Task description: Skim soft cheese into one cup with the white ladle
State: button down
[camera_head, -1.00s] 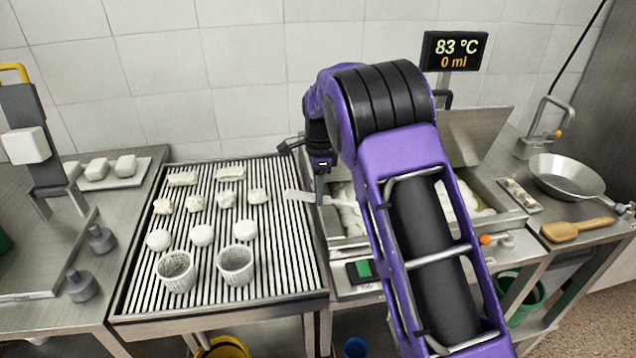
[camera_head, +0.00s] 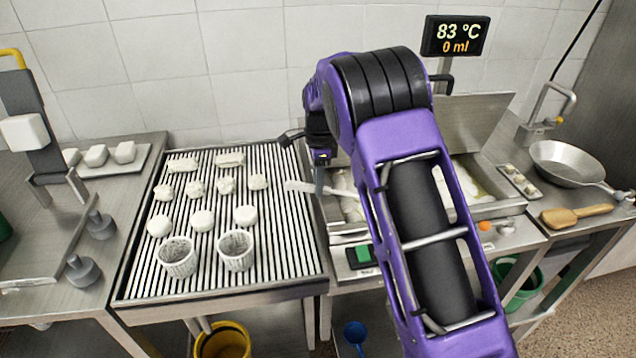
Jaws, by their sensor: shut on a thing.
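Two white perforated cups stand upright on the ribbed draining tray (camera_head: 285,270): a left cup (camera_head: 178,262) and a right cup (camera_head: 236,252). Their openings look dark, with no clear filling seen. My gripper (camera_head: 320,178) is at the left edge of the steel vat (camera_head: 500,207), right of the cups, and is shut on the white ladle (camera_head: 303,187). One pale end of the ladle sticks out left over the tray's edge; its other end is hidden by my arm. Pale soft cheese (camera_head: 352,207) lies in the vat, partly hidden behind my arm.
Several white cheese pieces (camera_head: 203,221) lie in rows behind the cups. A display (camera_head: 455,36) reads 83 °C and 0 ml. A pan (camera_head: 566,163) and wooden paddle (camera_head: 577,215) lie at right. A yellow bucket (camera_head: 223,342) is below the tray.

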jog(key=shift+r, duration=0.15)
notch_tip(320, 180, up, 15)
jog(key=h, duration=0.2)
jog(key=shift+t, duration=0.3)
dwell(1.1)
